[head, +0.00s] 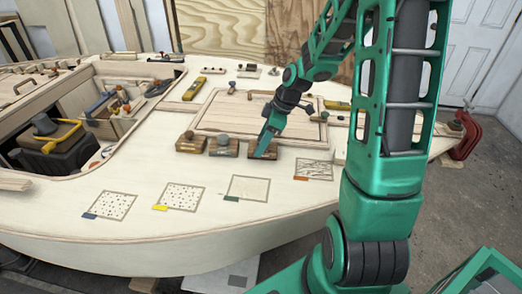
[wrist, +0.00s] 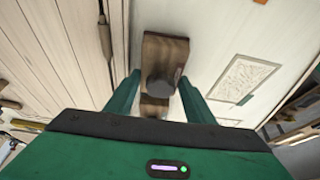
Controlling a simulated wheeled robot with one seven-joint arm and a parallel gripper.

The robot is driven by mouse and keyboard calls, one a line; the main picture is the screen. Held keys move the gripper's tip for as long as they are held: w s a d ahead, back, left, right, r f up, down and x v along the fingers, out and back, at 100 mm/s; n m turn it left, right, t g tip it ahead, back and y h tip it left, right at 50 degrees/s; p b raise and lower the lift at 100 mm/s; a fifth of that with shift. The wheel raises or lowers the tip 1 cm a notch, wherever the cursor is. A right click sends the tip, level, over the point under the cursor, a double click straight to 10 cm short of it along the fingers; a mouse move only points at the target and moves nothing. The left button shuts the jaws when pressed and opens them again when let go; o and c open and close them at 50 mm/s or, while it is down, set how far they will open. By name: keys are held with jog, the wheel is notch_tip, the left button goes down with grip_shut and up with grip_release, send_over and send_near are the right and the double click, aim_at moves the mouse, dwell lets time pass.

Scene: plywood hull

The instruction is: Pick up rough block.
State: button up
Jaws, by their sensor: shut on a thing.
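The rough block (head: 259,152) is the rightmost of three brown wooden blocks in a row on the pale plywood deck. My gripper (head: 267,139) comes down on it from above and is shut on it, hiding its top. In the wrist view, the brown block (wrist: 164,50) with a dark round knob shows between the two green fingers of my gripper (wrist: 158,88). A small orange-red mark shows at its edge. I cannot tell whether it is clear of the deck.
Two more knobbed blocks, the middle one (head: 223,147) and the left one (head: 191,144), stand close to the left. Several outlined patches lie in front, including a crackle-patterned one (head: 314,168). A framed hatch (head: 225,112) lies behind. An open cockpit with tools is at left.

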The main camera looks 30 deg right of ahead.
jog(key=shift+r, duration=0.1)
jog(key=shift+r, duration=0.6)
notch_tip(320, 180, up, 3)
jog(key=shift+f, duration=0.1)
jog(key=s+a+r, duration=0.4)
jog(key=a+r, duration=0.2)
jog(key=a, duration=0.5)
jog(key=shift+s+r, duration=0.15)
jog(key=shift+r, duration=0.25)
